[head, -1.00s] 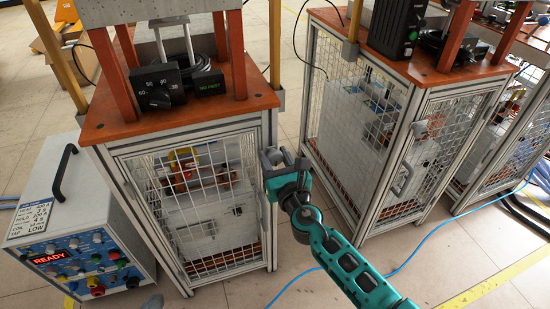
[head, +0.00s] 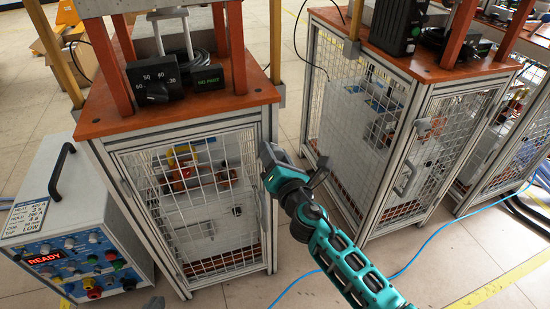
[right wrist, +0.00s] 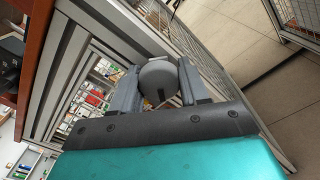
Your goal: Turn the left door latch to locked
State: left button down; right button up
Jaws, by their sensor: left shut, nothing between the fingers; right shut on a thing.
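The left cabinet's mesh door (head: 200,205) is closed across the cabinet front. The grey latch knob (right wrist: 158,78) sits at its right edge and shows between my right fingers in the right wrist view. My right gripper (head: 270,157) reaches in from the lower right and is shut on the knob; it also shows in the right wrist view (right wrist: 157,70). In the head view the gripper hides most of the latch, so its exact angle cannot be read.
A control box (head: 75,225) reading READY stands at the left. A blue cable (head: 440,238) crosses the clear floor.

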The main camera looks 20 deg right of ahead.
jog(key=m, duration=0.2)
jog(key=shift+f+m+b, duration=0.1)
jog(key=shift+m+b, duration=0.25)
jog(key=shift+m, duration=0.05)
jog(key=m, duration=0.3)
jog(key=shift+m+b, duration=0.3)
pick_arm(q)
jog(key=shift+w+d+f, duration=0.15)
jog(key=shift+d+f, duration=0.1)
pick_arm(e)
jog(key=shift+m, duration=1.9)
jog(key=o, duration=1)
jog(key=shift+r, duration=0.2)
